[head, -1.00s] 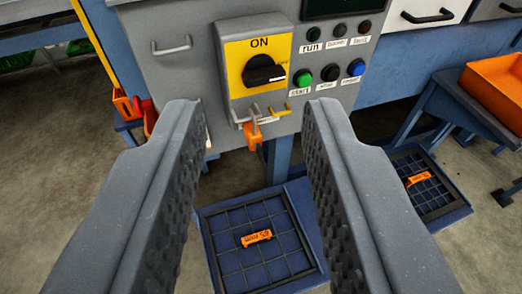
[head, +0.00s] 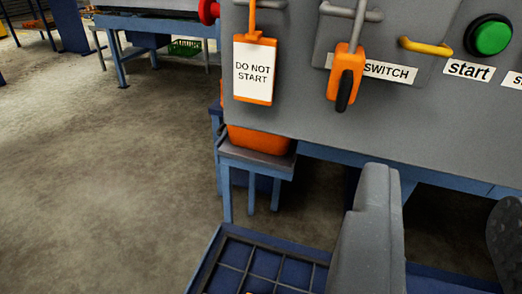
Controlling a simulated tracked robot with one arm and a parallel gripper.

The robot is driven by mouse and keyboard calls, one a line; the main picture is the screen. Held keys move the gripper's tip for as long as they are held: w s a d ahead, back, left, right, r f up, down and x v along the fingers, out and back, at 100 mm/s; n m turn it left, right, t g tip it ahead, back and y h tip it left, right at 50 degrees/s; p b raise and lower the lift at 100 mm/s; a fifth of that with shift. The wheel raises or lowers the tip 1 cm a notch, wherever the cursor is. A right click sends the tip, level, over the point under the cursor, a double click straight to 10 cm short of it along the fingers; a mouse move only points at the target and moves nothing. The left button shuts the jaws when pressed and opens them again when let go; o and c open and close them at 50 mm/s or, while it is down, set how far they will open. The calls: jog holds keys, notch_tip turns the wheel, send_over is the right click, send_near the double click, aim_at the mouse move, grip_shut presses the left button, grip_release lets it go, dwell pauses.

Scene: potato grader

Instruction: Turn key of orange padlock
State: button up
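The orange padlock (head: 346,62) hangs by its grey shackle from a grey bar on the front of the grey control panel (head: 420,125). A black key (head: 344,92) sticks out of its lower part and points downward. My gripper (head: 444,193) is open and empty, with its fingers wide apart. It sits below and to the right of the padlock in the picture and does not touch it. The right finger is partly cut off by the picture's edge.
A white and orange "DO NOT START" tag (head: 255,72) hangs left of the padlock. A yellow handle (head: 426,47) and green start button (head: 491,35) are to its right. An orange bin (head: 258,139) stands below, behind a blue grid tray (head: 212,262). Open floor lies left.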

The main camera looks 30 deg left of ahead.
aim_at(345, 95)
jog(key=w+a+p, duration=0.1)
jog(key=w+a, duration=0.1)
jog(key=w, duration=0.1)
jog(key=w+a+f+y+p, duration=0.1)
jog(key=w+a, duration=0.1)
jog(key=w, duration=0.2)
jog(key=w+a+f+y+p, duration=0.1)
jog(key=w+a, duration=0.1)
jog(key=w, duration=0.1)
jog(key=shift+w+a+f+p, duration=0.1)
jog(key=shift+w+a+p, duration=0.15)
jog(key=shift+a+p, duration=0.1)
jog(key=shift+w+a, duration=0.1)
jog(key=shift+w, duration=0.45)
